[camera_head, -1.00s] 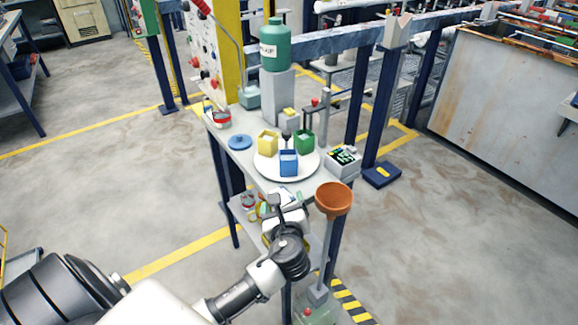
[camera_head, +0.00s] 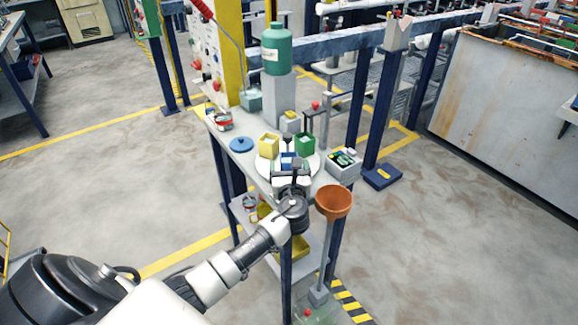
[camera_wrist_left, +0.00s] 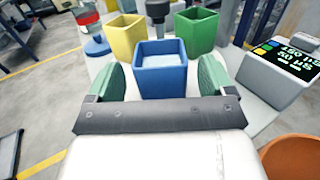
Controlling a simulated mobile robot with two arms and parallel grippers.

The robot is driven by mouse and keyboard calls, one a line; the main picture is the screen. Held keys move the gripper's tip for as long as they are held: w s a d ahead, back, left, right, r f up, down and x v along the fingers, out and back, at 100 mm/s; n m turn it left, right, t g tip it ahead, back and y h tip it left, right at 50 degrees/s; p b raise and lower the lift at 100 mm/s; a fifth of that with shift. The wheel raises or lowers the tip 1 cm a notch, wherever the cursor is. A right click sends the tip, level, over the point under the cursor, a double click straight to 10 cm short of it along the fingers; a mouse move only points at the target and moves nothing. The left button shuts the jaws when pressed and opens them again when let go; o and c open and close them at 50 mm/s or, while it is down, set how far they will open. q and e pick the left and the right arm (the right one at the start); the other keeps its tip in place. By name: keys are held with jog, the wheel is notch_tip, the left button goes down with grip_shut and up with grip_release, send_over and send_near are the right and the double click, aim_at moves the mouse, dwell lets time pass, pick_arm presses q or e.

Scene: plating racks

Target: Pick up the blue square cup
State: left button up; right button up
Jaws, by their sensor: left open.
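The blue square cup (camera_wrist_left: 161,71) stands upright on a round white plate (camera_head: 263,169), and pale contents show inside its rim. In the head view the blue cup (camera_head: 289,158) is mostly hidden behind my left gripper (camera_head: 291,172). In the left wrist view the left gripper (camera_wrist_left: 160,82) is open, with one green-padded finger to each side of the cup. The cup is between or just ahead of the fingertips; I cannot tell whether they touch it. My right gripper is not in view.
A yellow cup (camera_head: 268,146) and a green cup (camera_head: 304,145) stand close behind on the plate. A blue lid (camera_head: 241,144) lies to the left. A box with a display (camera_head: 344,163) is at right. An orange funnel (camera_head: 334,203) stands at the front right.

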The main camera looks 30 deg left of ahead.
pick_arm(q)
jog(key=x, duration=0.2)
jog(key=shift+w+a+f, duration=0.1)
jog(key=shift+w+a, duration=0.1)
jog(key=shift+w, duration=0.1)
jog(key=c, duration=1)
jog(key=shift+c, duration=0.2)
